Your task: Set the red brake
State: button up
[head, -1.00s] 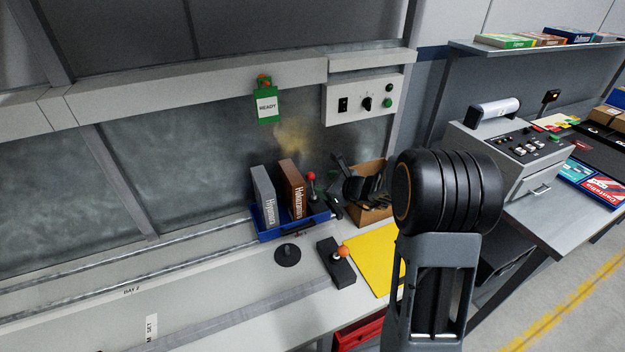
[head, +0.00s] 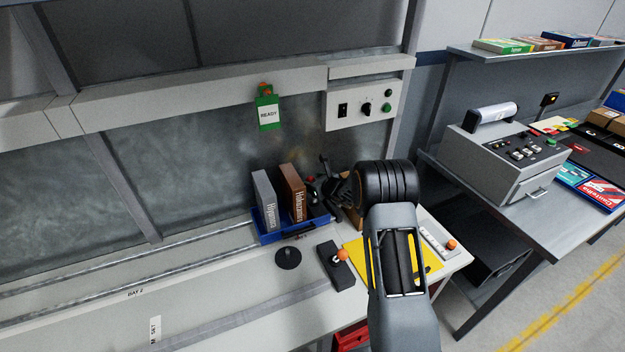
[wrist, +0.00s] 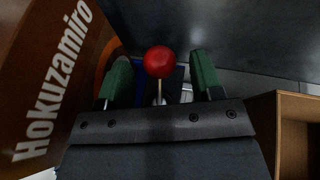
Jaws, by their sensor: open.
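The red ball knob of the brake lever (wrist: 159,61) shows in the wrist view on a thin pale stem. My gripper (wrist: 161,80) is open, with one green-padded finger on each side of the knob and a gap on both sides. In the head view my gripper (head: 325,180) is at the right end of the blue tray, beside the brown book. There the red knob (head: 310,178) is mostly hidden by my gripper.
The brown book (head: 293,192) stands close on the left, beside a grey book (head: 265,195) in the blue tray (head: 285,234). A cardboard box (head: 350,215) is close on the right. An orange-knobbed lever (head: 342,256) stands in front on the bench.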

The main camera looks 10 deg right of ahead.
jog(key=shift+x, duration=0.8)
jog(key=shift+s, duration=0.1)
jog(key=shift+c, duration=0.3)
jog(key=c, duration=0.8)
jog(key=shift+c, duration=0.2)
